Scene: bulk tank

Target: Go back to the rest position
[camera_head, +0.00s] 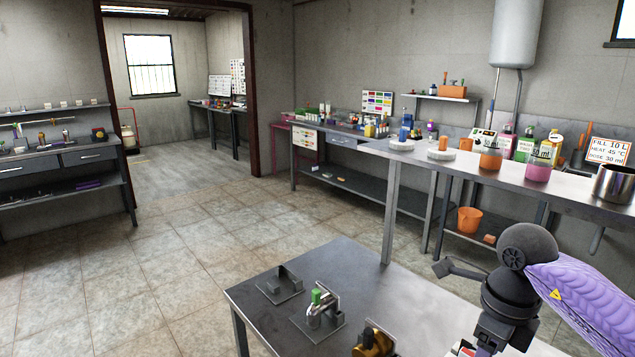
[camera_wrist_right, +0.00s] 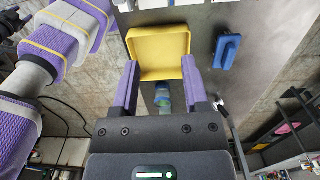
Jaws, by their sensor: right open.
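My right arm comes in from the lower right of the head view, with a purple sleeve and dark joints. In the right wrist view, my right gripper (camera_wrist_right: 160,82) has its two purple fingers spread apart, with nothing held between them. Beyond the fingertips lies a yellow square tray (camera_wrist_right: 160,72). A small blue-green object (camera_wrist_right: 163,97) shows in the gap between the fingers, lower than the tray. My left gripper is not in view.
The near metal table (camera_head: 262,318) carries fixtures, including a green-capped one (camera_head: 319,306). A long bench (camera_head: 465,168) stands along the wall, with beakers and a steel pot (camera_head: 613,184). The tiled floor (camera_head: 150,260) is open at left. A blue handle-like piece (camera_wrist_right: 228,50) lies right of the tray.

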